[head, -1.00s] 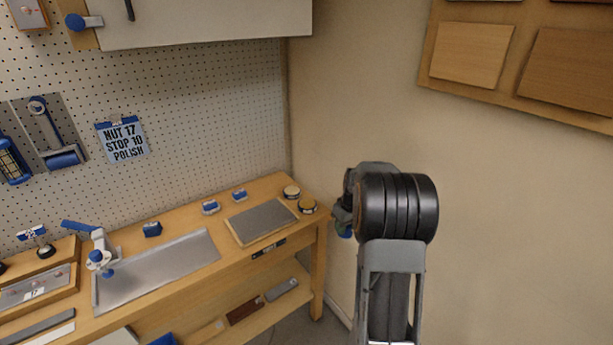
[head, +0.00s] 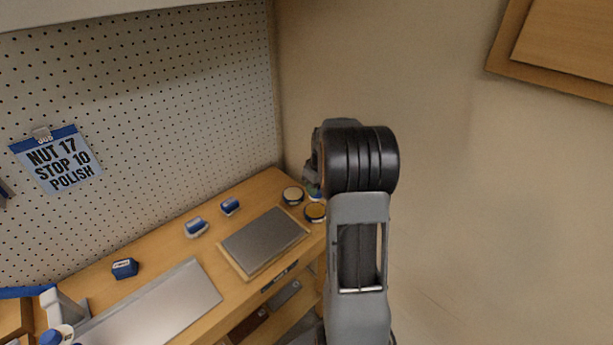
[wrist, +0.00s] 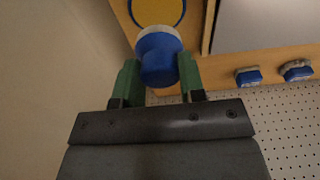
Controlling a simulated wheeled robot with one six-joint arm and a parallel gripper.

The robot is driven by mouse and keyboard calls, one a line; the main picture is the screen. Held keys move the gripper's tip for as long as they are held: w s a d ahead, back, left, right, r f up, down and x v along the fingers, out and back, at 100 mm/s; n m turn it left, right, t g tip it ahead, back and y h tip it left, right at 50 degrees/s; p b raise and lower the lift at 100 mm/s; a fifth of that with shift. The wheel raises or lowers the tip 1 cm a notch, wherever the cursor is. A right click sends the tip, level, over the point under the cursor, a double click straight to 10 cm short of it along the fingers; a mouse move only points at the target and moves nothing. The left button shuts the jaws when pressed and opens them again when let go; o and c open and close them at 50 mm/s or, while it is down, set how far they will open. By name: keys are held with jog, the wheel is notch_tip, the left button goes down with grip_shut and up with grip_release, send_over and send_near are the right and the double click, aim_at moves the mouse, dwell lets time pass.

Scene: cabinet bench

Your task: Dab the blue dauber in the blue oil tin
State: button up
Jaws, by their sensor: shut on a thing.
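The blue dauber (wrist: 159,62) is held between the green fingers of my gripper (wrist: 158,82) in the wrist view. Its pale end points away from the gripper. A tin with amber contents and a blue rim (wrist: 157,10) shows just beyond the dauber, cut off by the top edge. In the head view this amber tin (head: 315,212) stands at the bench's right end, near a paler tin (head: 292,195). My gripper (head: 314,188) is beside the tins, mostly hidden by my arm. I cannot tell whether the dauber touches a tin.
A grey plate in a wooden frame (head: 264,238) lies left of the tins. Two blue-and-white blocks (head: 196,227) (head: 230,206) stand near the pegboard, and a dark blue block (head: 125,268) is farther left. The wall is close on the right of the bench.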

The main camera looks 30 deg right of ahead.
jog(key=shift+w+f, duration=0.25)
jog(key=shift+s+f+b, duration=0.1)
jog(key=shift+f+b, duration=1.9)
jog(key=shift+f, duration=0.75)
jog(key=shift+f+b, duration=0.45)
jog(key=shift+f, duration=0.1)
jog(key=shift+r, duration=0.2)
jog(key=shift+r+p, duration=2.3)
jog(key=shift+r, duration=1.1)
jog(key=shift+d+f, duration=0.1)
